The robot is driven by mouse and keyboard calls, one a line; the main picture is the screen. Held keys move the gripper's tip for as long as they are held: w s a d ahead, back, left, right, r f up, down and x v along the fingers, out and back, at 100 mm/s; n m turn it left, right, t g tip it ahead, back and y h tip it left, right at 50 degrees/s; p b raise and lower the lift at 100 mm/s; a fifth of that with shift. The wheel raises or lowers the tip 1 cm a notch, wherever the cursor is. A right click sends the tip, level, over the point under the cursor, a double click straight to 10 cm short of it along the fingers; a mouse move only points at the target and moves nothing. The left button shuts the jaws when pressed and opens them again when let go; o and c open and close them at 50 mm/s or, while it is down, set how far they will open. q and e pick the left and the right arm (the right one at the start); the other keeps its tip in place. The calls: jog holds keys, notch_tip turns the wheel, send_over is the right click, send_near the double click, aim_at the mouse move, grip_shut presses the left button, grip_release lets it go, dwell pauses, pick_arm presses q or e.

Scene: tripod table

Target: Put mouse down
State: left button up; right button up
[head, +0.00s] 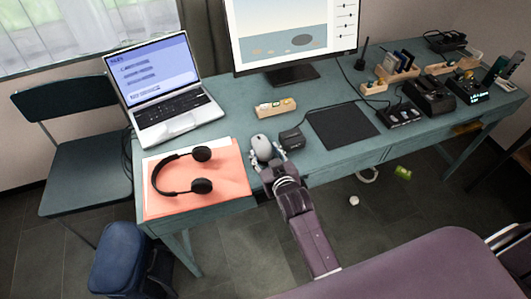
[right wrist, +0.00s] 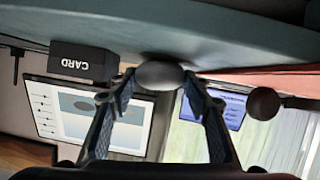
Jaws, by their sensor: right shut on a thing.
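The mouse (head: 262,147) is grey and rounded, at the front part of the teal table (head: 222,112), between the orange folder and a black box. My right gripper (head: 267,162) reaches in from the front edge and is shut on it. In the right wrist view, which is upside down, the mouse (right wrist: 160,75) sits between the two fingertips of the gripper (right wrist: 163,88), close to the tabletop (right wrist: 215,40). I cannot tell whether it touches the table. My left gripper is not in view.
Black headphones (head: 202,186) lie on the orange folder (head: 230,173). A small black box (head: 291,140), marked CARD in the wrist view (right wrist: 83,61), stands just right of the mouse. A bare black mouse pad (head: 342,127) lies further right. A laptop (head: 160,95) and monitor (head: 295,35) stand behind.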

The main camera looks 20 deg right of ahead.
jog(key=shift+f, duration=0.15)
jog(key=o, duration=1.2)
jog(key=v, duration=1.2)
jog(key=shift+r, duration=0.2)
